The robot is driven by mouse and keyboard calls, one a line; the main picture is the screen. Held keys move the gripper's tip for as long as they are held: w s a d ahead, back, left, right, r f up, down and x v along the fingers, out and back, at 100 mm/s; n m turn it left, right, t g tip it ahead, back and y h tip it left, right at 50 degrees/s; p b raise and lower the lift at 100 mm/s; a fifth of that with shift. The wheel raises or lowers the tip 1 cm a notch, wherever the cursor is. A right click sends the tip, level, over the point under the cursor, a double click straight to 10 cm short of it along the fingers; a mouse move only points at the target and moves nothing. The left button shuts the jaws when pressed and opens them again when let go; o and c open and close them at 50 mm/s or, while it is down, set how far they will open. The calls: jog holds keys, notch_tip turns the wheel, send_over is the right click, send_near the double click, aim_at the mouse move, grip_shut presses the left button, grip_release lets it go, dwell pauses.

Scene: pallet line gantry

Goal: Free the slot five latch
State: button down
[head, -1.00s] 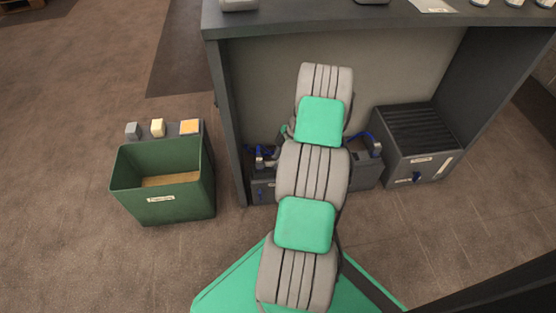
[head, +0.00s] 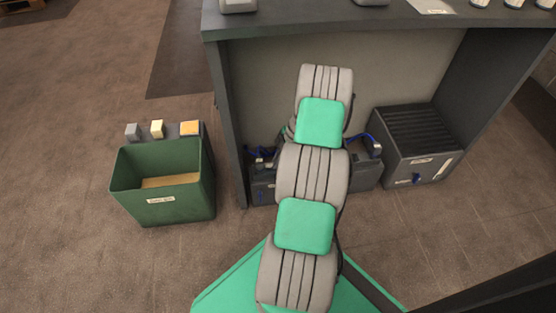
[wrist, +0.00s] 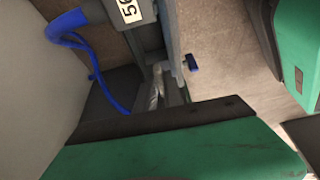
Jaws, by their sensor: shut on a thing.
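In the wrist view, a grey unit with a white label (wrist: 129,9) starting with 5 stands at the top, label partly cut off. A small blue tab (wrist: 193,62), which looks like the latch, sticks out from its grey side. A pale shiny strip (wrist: 155,88) lies left of the tab and runs down to my gripper (wrist: 158,108). My gripper's dark bar and green body cover the lower part. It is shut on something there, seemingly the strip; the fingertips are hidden. In the head view my arm hides the gripper and the middle of the units (head: 264,193).
A blue cable (wrist: 72,38) hangs close at the left in the wrist view. The dark bench (head: 225,120) encloses the units. A ribbed grey box (head: 415,150) stands at right. A green labelled bin (head: 180,211) stands left on open floor, small blocks (head: 157,129) behind it.

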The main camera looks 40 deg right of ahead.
jog(key=m+p, duration=0.1)
jog(key=m+h, duration=0.1)
jog(key=m, duration=0.1)
jog(key=m+t+p, duration=0.1)
jog(key=shift+s+a+r+m+p, duration=0.15)
jog(key=shift+s+a+m+p, duration=0.15)
jog(key=shift+m+p, duration=0.1)
jog(key=m+h+p, duration=0.1)
jog(key=m, duration=0.2)
jog(key=a+m+t+h+p, duration=0.1)
jog(key=m, duration=0.2)
jog(key=shift+h, duration=0.3)
jog(key=m, duration=0.1)
jog(key=m+h+p, duration=0.1)
jog(key=m, duration=0.1)
jog(key=shift+a+m, duration=0.25)
jog(key=shift+m, duration=0.15)
jog(key=shift+w+a+m+g+h+p, duration=0.15)
jog(key=shift+m+h, duration=0.25)
jog(key=shift+m, duration=0.4)
jog(key=shift+a+m+g+h+p, duration=0.1)
jog(key=shift+m+g+h+p, duration=0.25)
jog(key=shift+m, duration=0.45)
jog(key=c, duration=1.5)
grip_release()
